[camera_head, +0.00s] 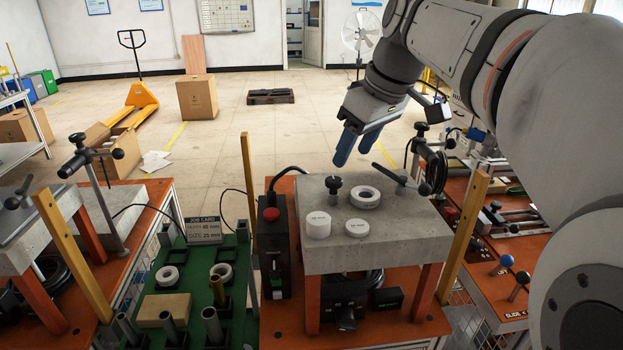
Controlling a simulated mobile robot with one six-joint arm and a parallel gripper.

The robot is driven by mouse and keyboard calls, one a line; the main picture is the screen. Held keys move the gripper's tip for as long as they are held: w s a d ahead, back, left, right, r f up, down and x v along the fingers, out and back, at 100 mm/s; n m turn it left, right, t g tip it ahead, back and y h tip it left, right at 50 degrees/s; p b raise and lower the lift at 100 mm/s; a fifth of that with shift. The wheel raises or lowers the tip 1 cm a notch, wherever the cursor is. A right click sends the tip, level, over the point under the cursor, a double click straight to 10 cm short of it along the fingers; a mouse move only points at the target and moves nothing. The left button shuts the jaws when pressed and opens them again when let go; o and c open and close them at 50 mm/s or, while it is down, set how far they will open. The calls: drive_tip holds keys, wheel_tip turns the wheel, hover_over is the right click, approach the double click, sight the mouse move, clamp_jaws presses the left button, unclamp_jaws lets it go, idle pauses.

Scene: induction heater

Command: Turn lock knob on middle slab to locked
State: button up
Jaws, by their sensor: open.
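The middle slab (400,246) is a thick grey block on orange legs. A black round-headed knob (333,184) stands upright near its back left. A black bar-shaped handle (400,178) lies near its back right corner. I cannot tell from any marking which one is the lock knob or how it is set. My gripper (354,156) has two blue fingers pointing down, apart and empty. In the picture it appears above and behind the slab's back edge, between the black knob and the bar handle, touching neither.
A white ring (365,197) and two white discs (317,225) (357,228) sit on the slab. A black control box with a red button (271,214) stands left of it. Yellow posts (463,236) (248,184) flank it. A green tray (195,258) holds rings and tubes.

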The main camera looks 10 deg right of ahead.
sight(335, 180)
drive_tip(key=shift+n, duration=0.5)
drive_tip(key=x, duration=0.4)
drive_tip(key=w+b+x, duration=0.1)
drive_tip(key=x, duration=0.2)
drive_tip(key=shift+w+a+f, duration=0.15)
drive_tip(key=shift+a+f, duration=0.05)
drive_tip(key=c, duration=1)
drive_tip(key=shift+o, duration=0.2)
